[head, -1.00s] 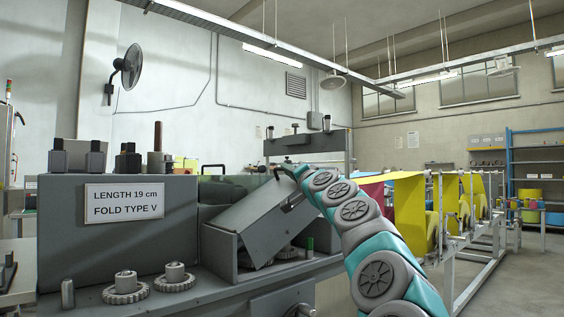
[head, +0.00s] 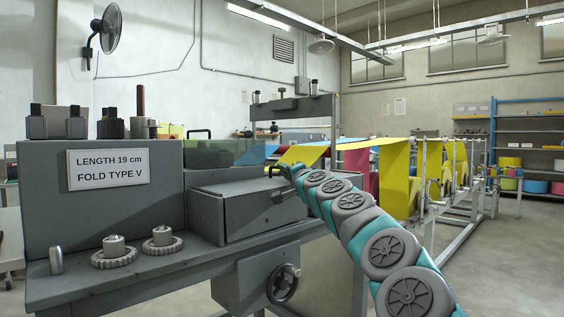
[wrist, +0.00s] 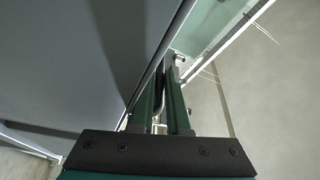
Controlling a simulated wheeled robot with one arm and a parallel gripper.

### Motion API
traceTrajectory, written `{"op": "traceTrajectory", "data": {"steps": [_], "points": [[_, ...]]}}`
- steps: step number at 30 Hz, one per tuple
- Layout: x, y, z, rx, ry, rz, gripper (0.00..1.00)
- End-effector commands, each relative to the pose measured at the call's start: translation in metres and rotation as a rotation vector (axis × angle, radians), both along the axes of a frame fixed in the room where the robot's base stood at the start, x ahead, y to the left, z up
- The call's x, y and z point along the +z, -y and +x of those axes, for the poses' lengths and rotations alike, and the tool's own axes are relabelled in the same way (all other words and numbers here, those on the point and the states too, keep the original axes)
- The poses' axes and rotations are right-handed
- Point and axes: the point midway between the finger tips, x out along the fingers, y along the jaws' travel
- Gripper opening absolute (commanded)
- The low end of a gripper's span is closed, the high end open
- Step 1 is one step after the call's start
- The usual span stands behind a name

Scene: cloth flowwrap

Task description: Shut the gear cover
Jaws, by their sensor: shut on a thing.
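The gear cover (head: 262,209) is a grey, box-like metal lid on the machine's front shelf. It lies down and about level, with its front face upright, and the space under it is hidden. I cannot tell whether it is fully seated. My gripper (head: 276,171) is at the cover's right side, at the end of my teal and grey arm. In the wrist view, my gripper (wrist: 161,82) has its fingers close together on a thin part beside the large grey cover panel (wrist: 60,60). A small grey knob (head: 284,195) sticks out at the cover's right.
Two toothed gears (head: 114,254) (head: 162,241) and a small peg (head: 56,260) stand on the open shelf left of the cover. A handwheel (head: 284,284) is below. The sign (head: 108,168) reads LENGTH 19 cm, FOLD TYPE V. Yellow cloth (head: 398,180) hangs behind my arm.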

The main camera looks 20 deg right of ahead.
Motion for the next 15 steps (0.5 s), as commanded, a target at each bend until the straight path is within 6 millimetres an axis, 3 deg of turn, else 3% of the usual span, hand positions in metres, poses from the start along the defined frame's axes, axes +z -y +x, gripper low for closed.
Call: {"op": "traceTrajectory", "data": {"steps": [1,15], "points": [[-0.0016,0.0068,-0.0011,-0.012,-0.001,0.009,0.0],[-0.0045,0.0088,-0.0011,-0.015,-0.003,0.021,0.0]]}}
